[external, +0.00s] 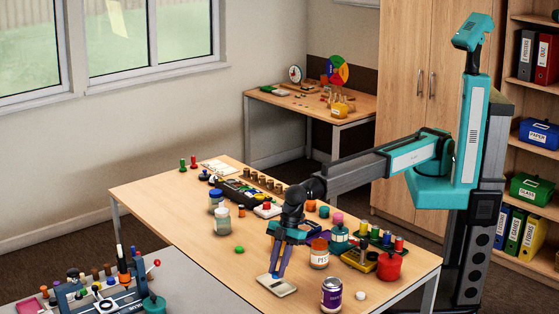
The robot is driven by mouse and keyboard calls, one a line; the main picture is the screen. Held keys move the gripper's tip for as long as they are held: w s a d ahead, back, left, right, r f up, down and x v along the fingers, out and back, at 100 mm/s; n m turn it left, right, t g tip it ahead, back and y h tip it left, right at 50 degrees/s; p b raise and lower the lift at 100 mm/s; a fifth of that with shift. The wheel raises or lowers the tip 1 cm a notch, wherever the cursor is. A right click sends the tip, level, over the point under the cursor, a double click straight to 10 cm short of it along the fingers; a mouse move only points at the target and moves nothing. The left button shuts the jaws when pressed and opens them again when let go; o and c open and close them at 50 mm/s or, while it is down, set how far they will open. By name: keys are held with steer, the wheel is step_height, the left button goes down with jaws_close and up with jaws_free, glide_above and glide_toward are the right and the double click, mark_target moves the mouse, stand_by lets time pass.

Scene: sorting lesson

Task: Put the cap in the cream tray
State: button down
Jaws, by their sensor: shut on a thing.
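My gripper (277,272) points down over the cream tray (288,290) near the front of the table. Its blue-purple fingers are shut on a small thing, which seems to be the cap. The tray is a small, flat, pale rectangle. A small green round piece (239,250) and a white round piece (360,296) lie on the table apart from my gripper.
A PETS jar (319,254) and a purple can (331,295) stand right of the tray. A red pot (388,266) and a teal container (340,240) are further right.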

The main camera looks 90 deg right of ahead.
steer(key=shift+f, duration=1.5)
steer(key=shift+f, duration=0.15)
steer(key=c, duration=1.6)
jaws_free()
steer(key=shift+o, duration=0.2)
steer(key=v, duration=1.2)
steer(key=shift+b, duration=0.45)
steer(key=shift+w, duration=0.1)
